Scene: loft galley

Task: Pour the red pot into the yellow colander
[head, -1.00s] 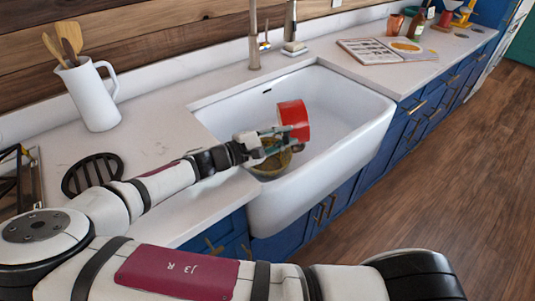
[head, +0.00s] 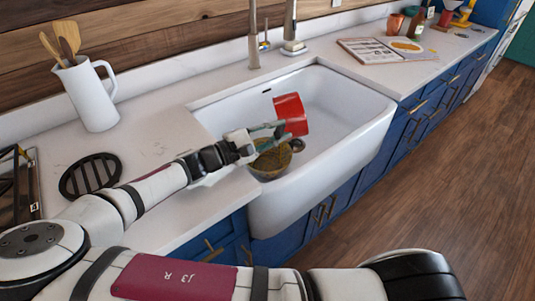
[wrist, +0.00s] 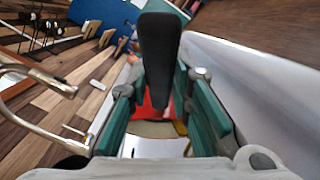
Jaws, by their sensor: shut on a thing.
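The red pot (head: 291,114) is tipped far over on its side in the air above the sink. My gripper (head: 268,134) is shut on the pot's black handle, which stands between the green fingers in the wrist view (wrist: 160,60). Part of the red pot (wrist: 150,112) shows beyond the fingers there. The yellow colander (head: 270,174) sits in the near left part of the sink, below and a little left of the pot. Brownish-yellow stuff shows inside it. My gripper hides part of its far rim. The inside of the pot is not clearly visible.
The white sink (head: 350,130) is otherwise mostly clear. A small dark round thing (head: 298,146) lies beside the colander. A faucet (head: 253,40) rises behind. A white utensil jug (head: 88,95) and a black trivet (head: 90,175) stand left; an open book (head: 370,50) lies right.

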